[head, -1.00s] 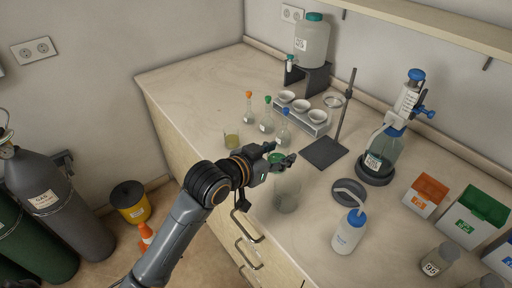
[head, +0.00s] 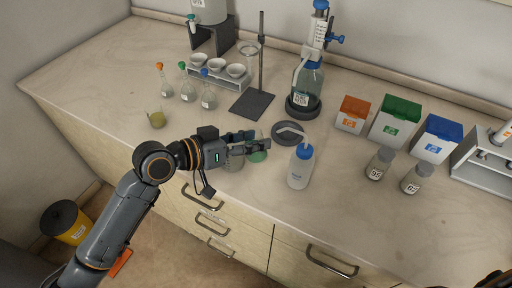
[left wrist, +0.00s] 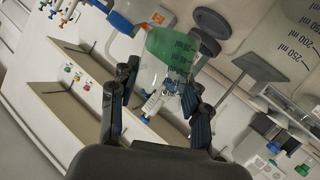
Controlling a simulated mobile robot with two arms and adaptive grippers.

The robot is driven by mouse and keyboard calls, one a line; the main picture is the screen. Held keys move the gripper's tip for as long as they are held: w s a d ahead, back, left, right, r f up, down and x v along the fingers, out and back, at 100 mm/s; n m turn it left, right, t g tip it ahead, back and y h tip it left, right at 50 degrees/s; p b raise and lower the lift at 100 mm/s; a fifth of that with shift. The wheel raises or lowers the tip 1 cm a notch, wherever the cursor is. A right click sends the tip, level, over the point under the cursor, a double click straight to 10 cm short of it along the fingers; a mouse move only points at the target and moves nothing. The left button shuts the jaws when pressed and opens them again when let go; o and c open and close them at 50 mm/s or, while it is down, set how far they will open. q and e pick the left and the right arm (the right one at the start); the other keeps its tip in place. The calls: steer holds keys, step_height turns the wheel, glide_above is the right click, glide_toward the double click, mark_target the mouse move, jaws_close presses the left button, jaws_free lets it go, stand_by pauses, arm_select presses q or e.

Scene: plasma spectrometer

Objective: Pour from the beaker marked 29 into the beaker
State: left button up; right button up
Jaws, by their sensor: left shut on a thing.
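My left gripper (head: 255,145) is over the front part of the counter, shut on a clear beaker with green liquid (head: 258,155). In the left wrist view the green liquid (left wrist: 172,48) shows beyond the two dark fingers (left wrist: 157,100), with scale marks on the glass. Clear glass (head: 235,161) also shows just below the gripper; the fingers partly hide it, and I cannot tell whether it is a separate beaker. A small beaker with yellow-green liquid (head: 157,119) stands upright at the left. I cannot read a 29. A dark part at the bottom right edge is too cut off to judge.
A wash bottle (head: 300,167) stands close right of the gripper, by a dark round pad (head: 289,133). Stoppered flasks (head: 187,92), a stand (head: 252,104) and a dispenser bottle (head: 308,82) are behind. Labelled jars (head: 379,164) and boxes (head: 395,121) stand right. The front right counter is clear.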

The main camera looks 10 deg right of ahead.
arm_select(q)
steer(key=shift+w+a+f+n+b, duration=0.25)
steer(key=shift+w+n+b, duration=0.1)
steer(key=shift+n+b, duration=0.05)
steer(key=w+a+n+h+b, duration=0.1)
steer(key=b, duration=0.1)
steer(key=w+a+f+n+g+h+b, duration=0.1)
steer(key=n, duration=0.1)
steer(key=shift+w+a+f+n+b, duration=0.1)
steer(key=shift+w+n+b, duration=0.2)
steer(key=shift+w+b, duration=0.1)
arm_select(e)
steer(key=f, duration=0.1)
steer(key=a+f, duration=0.1)
steer(key=f, duration=0.3)
steer(key=shift+a+f, duration=0.15)
steer(key=shift+a, duration=0.15)
steer(key=shift+d, duration=0.4)
arm_select(q)
steer(key=shift+a+r+n+h+b, duration=0.1)
steer(key=shift+r+n+h+b, duration=0.15)
steer(key=shift+n+h+b, duration=0.6)
arm_select(e)
steer(key=shift+f+p, duration=0.3)
steer(key=shift+f, duration=0.3)
